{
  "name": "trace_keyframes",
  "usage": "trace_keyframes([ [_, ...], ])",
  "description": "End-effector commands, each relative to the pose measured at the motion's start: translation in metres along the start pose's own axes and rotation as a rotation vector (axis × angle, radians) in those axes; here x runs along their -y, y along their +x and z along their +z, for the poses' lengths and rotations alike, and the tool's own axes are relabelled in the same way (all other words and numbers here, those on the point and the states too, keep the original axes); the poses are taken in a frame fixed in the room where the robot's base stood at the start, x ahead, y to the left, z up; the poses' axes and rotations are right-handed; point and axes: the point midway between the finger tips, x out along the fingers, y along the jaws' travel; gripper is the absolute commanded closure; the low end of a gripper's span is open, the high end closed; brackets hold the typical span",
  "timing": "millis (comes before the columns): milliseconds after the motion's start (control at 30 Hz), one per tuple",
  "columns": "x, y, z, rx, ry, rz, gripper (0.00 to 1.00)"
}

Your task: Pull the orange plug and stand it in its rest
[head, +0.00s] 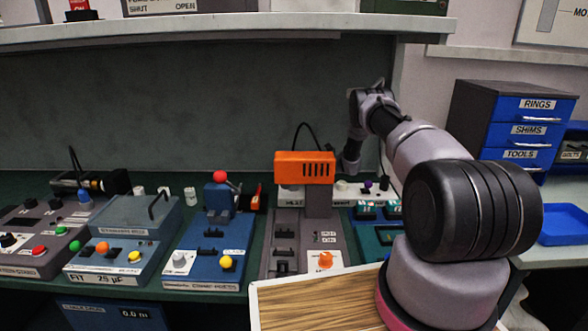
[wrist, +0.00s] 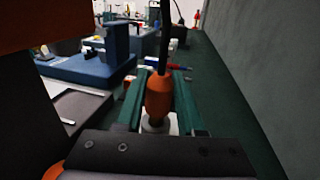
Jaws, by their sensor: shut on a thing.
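The orange plug (wrist: 158,95) shows in the wrist view, upright, with its black cable rising from the top. My gripper (wrist: 161,88) has its two green fingers on either side of the plug and is shut on it. A pale round piece (wrist: 155,124) shows right under the plug; I cannot tell whether the plug is seated in it. In the head view, a black cable loop (head: 304,133) shows above an orange housing (head: 304,167) on a grey unit. The plug and my fingertips are hidden there. I cannot make out the rest.
A blue unit (head: 208,250) with a red ball-topped lever stands left of the grey unit, with more button panels farther left. A shelf (head: 200,32) runs above the bench. Blue drawers (head: 522,130) stand at the right. A wall (wrist: 255,70) stands close on the right in the wrist view.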

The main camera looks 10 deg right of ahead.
Motion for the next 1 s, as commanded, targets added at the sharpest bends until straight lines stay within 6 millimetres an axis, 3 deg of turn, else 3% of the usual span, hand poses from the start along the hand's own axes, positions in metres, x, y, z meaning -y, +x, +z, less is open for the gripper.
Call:
trace_keyframes([
  [767,0.0,0.0,-0.02,-0.001,-0.001,0.0,1.0],
  [800,0.0,0.0,-0.02,0.0,-0.001,0.0,0.59],
  [867,0.0,0.0,-0.02,-0.001,-0.001,0.0,0.36],
  [900,0.0,0.0,-0.02,-0.001,-0.001,0.0,0.27],
  [1000,0.0,0.0,-0.02,-0.001,-0.001,0.0,0.27],
])
